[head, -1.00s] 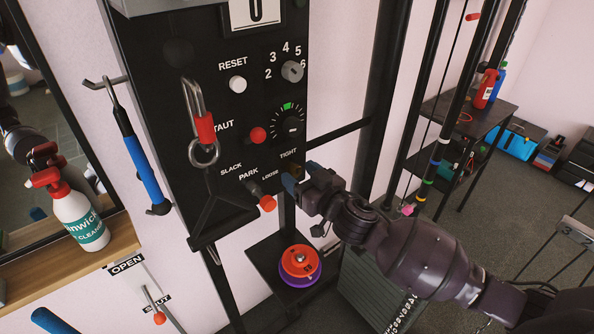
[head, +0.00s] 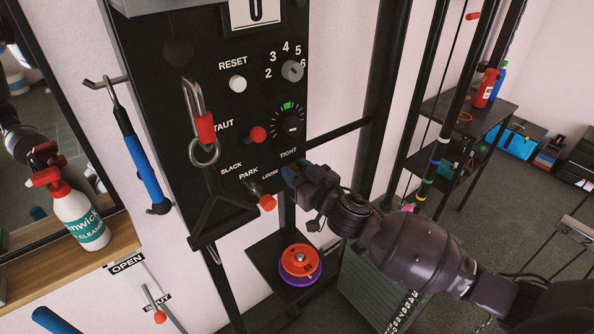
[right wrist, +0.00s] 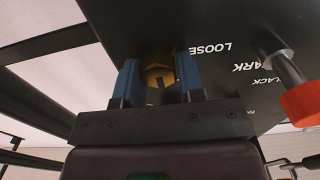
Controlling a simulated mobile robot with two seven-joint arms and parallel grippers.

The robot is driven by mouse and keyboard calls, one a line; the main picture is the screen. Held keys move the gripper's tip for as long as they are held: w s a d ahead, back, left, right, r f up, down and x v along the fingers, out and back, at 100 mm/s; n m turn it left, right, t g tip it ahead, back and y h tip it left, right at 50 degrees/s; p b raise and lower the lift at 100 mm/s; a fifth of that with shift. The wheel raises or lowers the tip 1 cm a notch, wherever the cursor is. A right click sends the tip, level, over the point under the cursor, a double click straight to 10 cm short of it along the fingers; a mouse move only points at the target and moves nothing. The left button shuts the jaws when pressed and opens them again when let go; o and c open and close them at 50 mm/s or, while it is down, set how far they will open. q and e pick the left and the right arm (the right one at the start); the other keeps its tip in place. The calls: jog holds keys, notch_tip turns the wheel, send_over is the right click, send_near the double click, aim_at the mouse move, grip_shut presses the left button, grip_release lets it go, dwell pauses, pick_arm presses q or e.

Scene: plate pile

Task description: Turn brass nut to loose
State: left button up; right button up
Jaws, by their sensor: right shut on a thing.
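The brass nut (right wrist: 158,75) sits on the black panel (head: 215,110), beside the LOOSE and TIGHT labels. My right gripper (head: 291,176) is at the panel's lower right edge. In the right wrist view its two blue fingers (right wrist: 157,82) stand on either side of the nut and are shut on it. The LOOSE label (right wrist: 212,48) shows upside down in that view. In the head view the gripper hides the nut. My left gripper is not in view.
A lever with a red knob (head: 267,202) stands left of the gripper, near PARK. A hanging carabiner (head: 195,110) and a dial (head: 291,125) are on the panel. Orange and purple plates (head: 300,262) lie on a low black stand below. A spray bottle (head: 80,215) is at left.

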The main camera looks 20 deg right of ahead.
jog(key=shift+n, duration=0.3)
jog(key=n+p, duration=0.1)
jog(key=n, duration=0.1)
jog(key=shift+r+n, duration=0.1)
jog(key=shift+n, duration=0.2)
jog(key=n+p, duration=0.1)
jog(key=n, duration=0.2)
jog(key=shift+n+p, duration=0.3)
jog(key=shift+p, duration=0.05)
jog(key=n+p, duration=0.1)
jog(key=n, duration=0.4)
jog(key=shift+a+n, duration=0.15)
jog(key=shift+n, duration=0.15)
jog(key=n+p, duration=0.1)
jog(key=n, duration=0.2)
jog(key=shift+f+n, duration=0.2)
jog(key=shift+n, duration=1)
jog(key=o, duration=0.9)
